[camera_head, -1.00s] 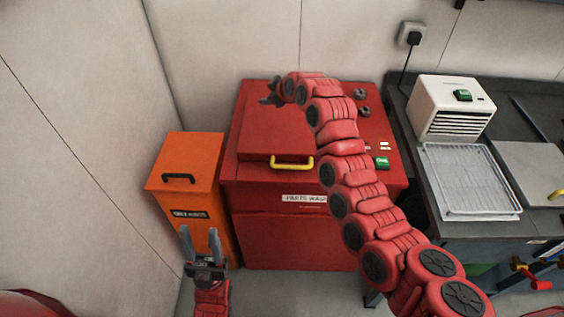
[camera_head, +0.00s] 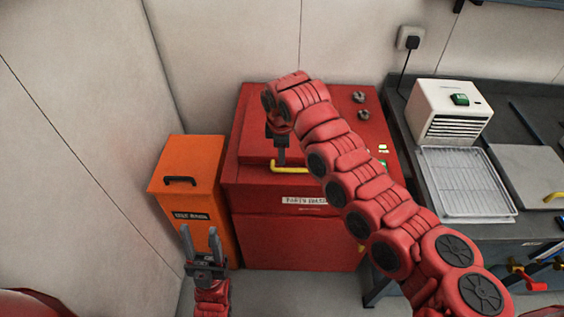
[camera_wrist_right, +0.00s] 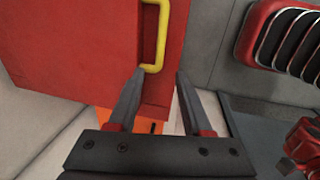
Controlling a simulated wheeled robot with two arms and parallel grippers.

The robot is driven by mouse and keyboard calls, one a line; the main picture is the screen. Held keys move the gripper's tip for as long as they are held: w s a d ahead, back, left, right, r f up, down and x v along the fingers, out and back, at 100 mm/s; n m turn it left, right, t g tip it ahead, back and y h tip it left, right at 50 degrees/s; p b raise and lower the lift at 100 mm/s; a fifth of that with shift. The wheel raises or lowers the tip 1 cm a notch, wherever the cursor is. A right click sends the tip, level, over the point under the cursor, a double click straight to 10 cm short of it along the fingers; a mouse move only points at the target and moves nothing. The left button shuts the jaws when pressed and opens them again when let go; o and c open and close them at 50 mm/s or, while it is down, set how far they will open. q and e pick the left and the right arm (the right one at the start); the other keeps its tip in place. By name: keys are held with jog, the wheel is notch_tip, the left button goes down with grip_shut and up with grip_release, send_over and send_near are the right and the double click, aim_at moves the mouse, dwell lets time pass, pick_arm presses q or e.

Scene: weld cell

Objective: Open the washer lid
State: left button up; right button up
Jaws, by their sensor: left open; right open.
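The red parts washer (camera_head: 255,235) stands against the back wall with its lid (camera_head: 252,135) down. A yellow bar handle (camera_head: 290,170) runs along the lid's front edge; my right arm hides part of the lid. My right gripper (camera_head: 281,160) points down at the handle's left part, open. In the right wrist view its fingertips (camera_wrist_right: 160,72) are apart, with the near end of the yellow handle (camera_wrist_right: 161,35) close to the gap between them. I cannot tell whether they touch it. My left gripper (camera_head: 201,232) is open and empty, low in front of the orange bin.
The orange bin (camera_head: 190,200) with a black handle stands left of the washer. At right, a dark bench (camera_head: 535,125) carries a white box unit (camera_head: 450,112) with a green switch and a wire rack tray (camera_head: 465,183). Two dark knobs sit on the washer top's right side.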

aim_at(282, 169)
jog(key=f, duration=0.2)
jog(key=w+f+p, duration=0.1)
jog(key=f, duration=0.2)
jog(key=f+p, duration=0.1)
jog(key=f, duration=0.2)
jog(key=shift+w+f, duration=0.2)
jog(key=shift+w, duration=0.15)
grip_shut()
dwell(1.0)
